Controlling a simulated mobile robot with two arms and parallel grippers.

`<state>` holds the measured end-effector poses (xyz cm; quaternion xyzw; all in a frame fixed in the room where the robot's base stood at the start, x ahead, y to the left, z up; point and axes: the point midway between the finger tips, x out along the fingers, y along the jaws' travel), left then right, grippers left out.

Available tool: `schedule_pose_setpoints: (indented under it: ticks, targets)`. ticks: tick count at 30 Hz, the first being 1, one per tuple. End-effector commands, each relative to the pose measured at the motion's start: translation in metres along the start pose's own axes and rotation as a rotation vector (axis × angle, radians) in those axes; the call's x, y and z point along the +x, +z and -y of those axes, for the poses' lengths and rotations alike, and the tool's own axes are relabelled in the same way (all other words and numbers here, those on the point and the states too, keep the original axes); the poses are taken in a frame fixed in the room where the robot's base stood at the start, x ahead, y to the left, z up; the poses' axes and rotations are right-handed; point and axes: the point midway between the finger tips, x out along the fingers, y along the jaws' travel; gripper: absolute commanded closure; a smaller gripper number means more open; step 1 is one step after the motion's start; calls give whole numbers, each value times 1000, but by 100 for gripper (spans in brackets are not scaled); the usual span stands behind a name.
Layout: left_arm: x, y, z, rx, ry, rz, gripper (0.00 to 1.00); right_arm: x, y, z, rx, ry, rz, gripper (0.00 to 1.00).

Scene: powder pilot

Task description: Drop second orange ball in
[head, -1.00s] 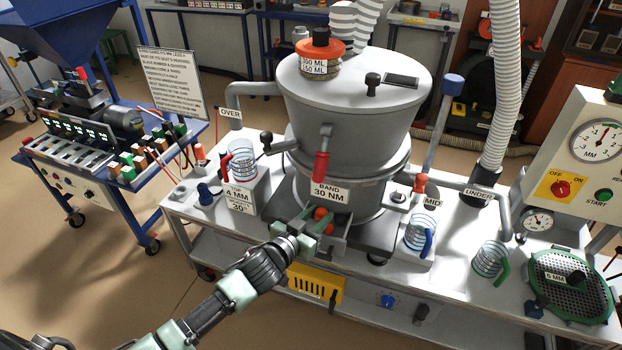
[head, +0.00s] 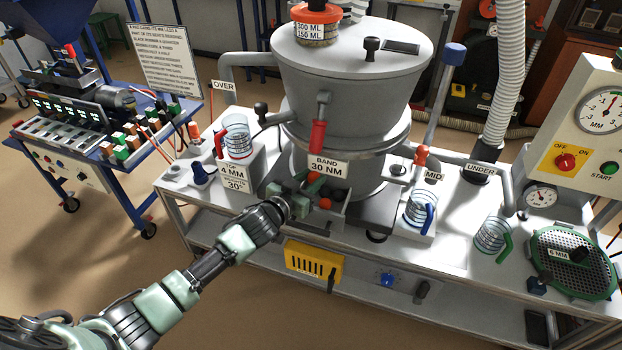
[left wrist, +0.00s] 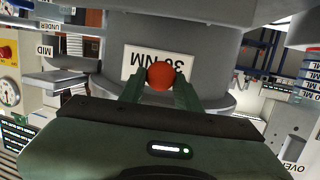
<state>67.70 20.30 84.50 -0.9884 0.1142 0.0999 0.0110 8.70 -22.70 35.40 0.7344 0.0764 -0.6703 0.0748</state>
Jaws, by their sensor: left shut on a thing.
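My left gripper (head: 306,186) is at the front of the sifter, over an open drawer (head: 337,221) below the BAND 30 NM label. It is shut on an orange ball (left wrist: 161,77), which shows between the fingertips in the left wrist view. The grey sifter drum (head: 345,75) stands right behind the gripper. My right gripper is not in view.
A clear cup with a red handle (head: 237,138) stands left, one with a blue handle (head: 420,208) right, and one with a green handle (head: 491,236) farther right. A round green-rimmed sieve (head: 570,262) lies at the right end. A yellow box (head: 314,262) hangs below the front edge.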

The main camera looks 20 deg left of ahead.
Motion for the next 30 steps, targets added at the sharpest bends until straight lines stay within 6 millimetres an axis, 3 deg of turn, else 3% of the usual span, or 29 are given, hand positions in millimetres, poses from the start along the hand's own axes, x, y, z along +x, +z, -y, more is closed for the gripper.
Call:
schedule_pose_setpoints:
  ticks: [8,9,11,22,30]
  targets:
    - [0,1,0,1,0,-1,100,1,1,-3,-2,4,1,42]
    - [0,1,0,1,0,-1,56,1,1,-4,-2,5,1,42]
    - [0,1,0,1,0,-1,42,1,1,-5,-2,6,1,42]
    - [-3,1,0,0,1,0,42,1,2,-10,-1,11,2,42]
    - [-45,3,0,0,1,1,42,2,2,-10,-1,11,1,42]
